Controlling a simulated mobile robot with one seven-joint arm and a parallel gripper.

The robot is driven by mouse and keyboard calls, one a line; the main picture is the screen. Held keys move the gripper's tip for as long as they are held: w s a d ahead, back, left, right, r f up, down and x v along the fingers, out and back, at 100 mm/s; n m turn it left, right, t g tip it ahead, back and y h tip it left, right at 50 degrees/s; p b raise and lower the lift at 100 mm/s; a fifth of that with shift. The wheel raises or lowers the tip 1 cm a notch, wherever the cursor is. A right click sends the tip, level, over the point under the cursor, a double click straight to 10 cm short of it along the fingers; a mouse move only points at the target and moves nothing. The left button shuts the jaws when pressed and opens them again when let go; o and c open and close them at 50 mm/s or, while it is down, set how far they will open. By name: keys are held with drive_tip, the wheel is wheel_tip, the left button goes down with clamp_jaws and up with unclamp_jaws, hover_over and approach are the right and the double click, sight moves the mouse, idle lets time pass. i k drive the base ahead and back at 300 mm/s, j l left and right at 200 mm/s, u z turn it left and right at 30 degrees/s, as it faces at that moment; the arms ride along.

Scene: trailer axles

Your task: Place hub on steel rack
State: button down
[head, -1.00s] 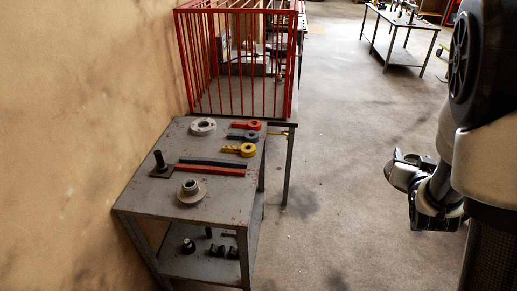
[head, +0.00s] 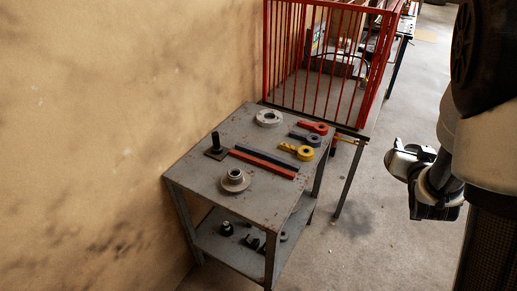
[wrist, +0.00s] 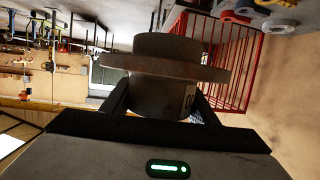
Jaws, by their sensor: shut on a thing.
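My gripper (wrist: 162,103) is shut on a dark grey flanged hub (wrist: 165,68), with one black finger on each side of its lower barrel. The hub's wide flange lies above the fingers in the wrist view, and a white label shows on its barrel. In the head view my arm is at the right, over open floor and away from the rack; the held hub cannot be made out there. The grey two-level steel rack (head: 206,183) stands left of it by the wall. A similar flanged hub (head: 235,181) sits on its near top.
The rack top also bears a pale ring (head: 268,118), a black post on a plate (head: 215,147), red and dark bars (head: 263,164) and several coloured ring-ended tools (head: 297,151). Dark parts lie on its lower shelf. A red barred cage (head: 320,65) stands behind. Floor at right is clear.

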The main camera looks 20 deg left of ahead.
sight(263, 141)
drive_tip(key=i+u, duration=0.25)
drive_tip(key=u, duration=0.15)
drive_tip(key=i+l+u, duration=0.2)
drive_tip(key=u, duration=0.25)
drive_tip(key=i+l+u, duration=0.2)
drive_tip(key=u, duration=0.2)
drive_tip(key=i+l+u, duration=0.15)
drive_tip(key=l+u, duration=0.15)
drive_tip(key=u, duration=0.15)
